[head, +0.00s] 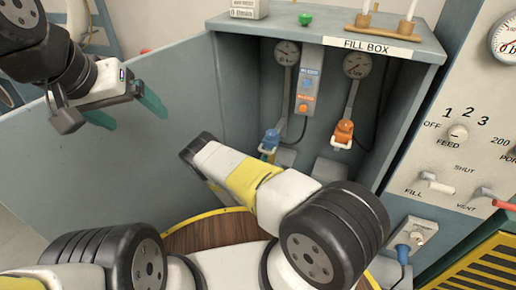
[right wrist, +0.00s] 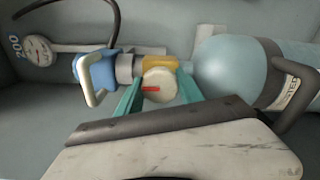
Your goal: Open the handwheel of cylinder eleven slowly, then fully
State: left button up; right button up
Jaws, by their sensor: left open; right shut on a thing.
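In the right wrist view a pale round handwheel (right wrist: 158,86) with a small red mark sits on a brass valve (right wrist: 187,65) at the neck of a light-blue cylinder (right wrist: 232,65). My right gripper (right wrist: 161,80) has its teal fingers on either side of the handwheel and is shut on it. A blue connector (right wrist: 97,68) with a pale yoke handle joins the valve's left side. No cylinder number is readable. In the head view my right forearm hides the handwheel and right fingertips. My left gripper (head: 137,112) is open and empty at upper left, away from the valve.
The fill box (head: 325,42) holds two gauges, a blue connector (head: 269,141), an orange connector (head: 343,131) and a button strip (head: 308,80). A control panel (head: 466,150) with a FEED knob and FILL and VENT levers stands at right.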

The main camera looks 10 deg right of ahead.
jog(key=shift+s+f, duration=0.15)
jog(key=o, duration=1.4)
jog(key=v, duration=0.7)
jog(key=shift+s+a, duration=0.25)
jog(key=shift+s, duration=0.05)
